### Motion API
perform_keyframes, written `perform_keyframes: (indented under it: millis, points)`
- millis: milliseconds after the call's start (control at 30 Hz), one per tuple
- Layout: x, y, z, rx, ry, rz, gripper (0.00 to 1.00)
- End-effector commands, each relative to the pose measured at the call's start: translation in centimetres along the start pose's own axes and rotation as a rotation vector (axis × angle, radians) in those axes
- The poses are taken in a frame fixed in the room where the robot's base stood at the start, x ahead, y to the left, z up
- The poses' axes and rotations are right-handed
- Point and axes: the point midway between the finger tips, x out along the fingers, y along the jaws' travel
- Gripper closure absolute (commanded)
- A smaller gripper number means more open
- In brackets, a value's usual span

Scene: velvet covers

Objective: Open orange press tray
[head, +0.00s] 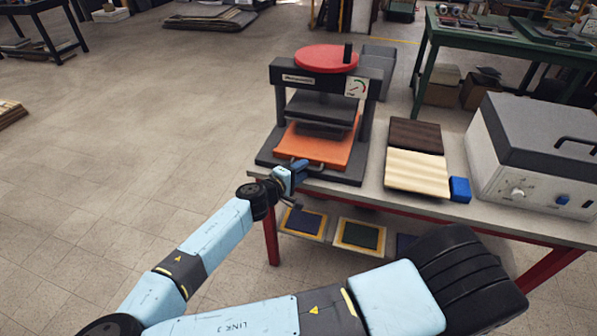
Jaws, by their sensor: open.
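The orange press tray (333,146) lies in the base of the dark press (323,88), under its black platen. A metal handle (314,166) shows at the tray's front edge. The press has a red wheel (326,58) on top and a round gauge on its right side. My gripper (297,172) is at the front left of the tray, close to the handle. It is open. Its fingers are small in this view, and I cannot tell whether they touch the handle or stand around it.
Dark and pale boards (416,170) and a blue block (459,189) lie right of the press. A grey-lidded machine (540,150) stands further right. Framed panels (359,236) lie on the shelf below. The floor (120,130) at left is open.

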Motion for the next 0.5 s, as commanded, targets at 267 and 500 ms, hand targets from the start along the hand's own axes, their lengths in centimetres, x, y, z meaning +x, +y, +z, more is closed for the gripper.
perform_keyframes:
  millis: [267, 500]
  points:
    - [-0.01, 0.03, 0.01, 0.0, 0.0, 0.0, 0.81]
    - [0.02, 0.13, 0.01, 0.002, 0.0, 0.001, 1.0]
